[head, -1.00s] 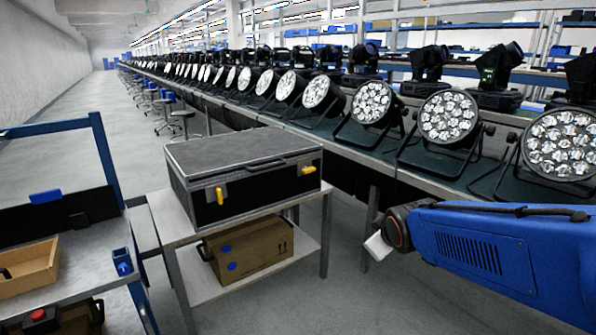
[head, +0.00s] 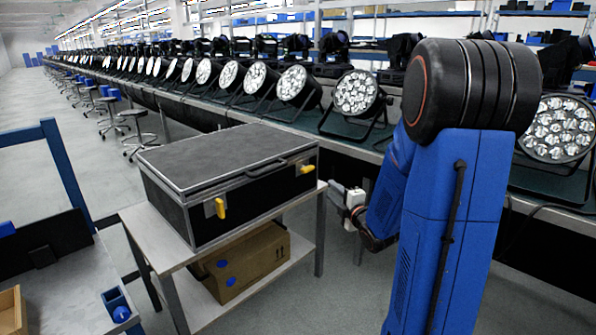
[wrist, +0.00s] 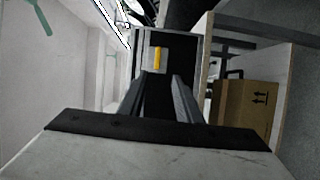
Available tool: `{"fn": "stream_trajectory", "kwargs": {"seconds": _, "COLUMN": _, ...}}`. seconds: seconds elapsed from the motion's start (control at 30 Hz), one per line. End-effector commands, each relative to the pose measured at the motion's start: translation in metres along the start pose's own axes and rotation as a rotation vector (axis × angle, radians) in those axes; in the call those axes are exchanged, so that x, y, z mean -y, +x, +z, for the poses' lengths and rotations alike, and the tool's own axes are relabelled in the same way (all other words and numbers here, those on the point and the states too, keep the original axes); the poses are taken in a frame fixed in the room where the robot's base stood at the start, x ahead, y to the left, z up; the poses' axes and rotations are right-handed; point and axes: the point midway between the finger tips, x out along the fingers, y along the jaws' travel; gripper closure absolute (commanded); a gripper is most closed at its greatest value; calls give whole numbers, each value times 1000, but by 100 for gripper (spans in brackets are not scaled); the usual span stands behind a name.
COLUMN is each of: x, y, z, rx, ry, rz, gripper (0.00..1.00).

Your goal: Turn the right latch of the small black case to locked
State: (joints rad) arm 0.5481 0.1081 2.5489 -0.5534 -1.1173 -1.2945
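The small black case (head: 235,195) stands closed on a small table. Its right latch (head: 307,169) is yellow and lies nearly level; its left latch (head: 220,207) is yellow and hangs upright. My gripper (head: 340,192) is to the right of the case, apart from it. In the wrist view, my gripper's two dark fingers (wrist: 164,78) are spread with an empty gap between them. A yellow latch, which looks like the right one (wrist: 160,58), shows beyond the fingertips on the case's dark front (wrist: 142,45). I see no contact.
The case's table (head: 130,218) has a lower shelf with a cardboard box (head: 245,262). A long bench (head: 405,160) with several par cans runs behind. A blue-framed workbench (head: 60,270) stands at the left.

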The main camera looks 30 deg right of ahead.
Motion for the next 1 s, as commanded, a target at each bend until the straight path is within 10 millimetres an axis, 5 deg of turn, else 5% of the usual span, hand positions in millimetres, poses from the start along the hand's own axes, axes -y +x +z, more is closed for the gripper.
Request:
{"fn": "stream_trajectory", "kwargs": {"seconds": 0.33, "x": 0, "y": 17, "z": 3, "rx": -15, "ry": -31, "rz": 33, "gripper": 69}}
{"fn": "stream_trajectory", "kwargs": {"seconds": 1.0, "x": -3, "y": 133, "z": 0, "rx": -15, "ry": -29, "rz": 31, "gripper": 69}}
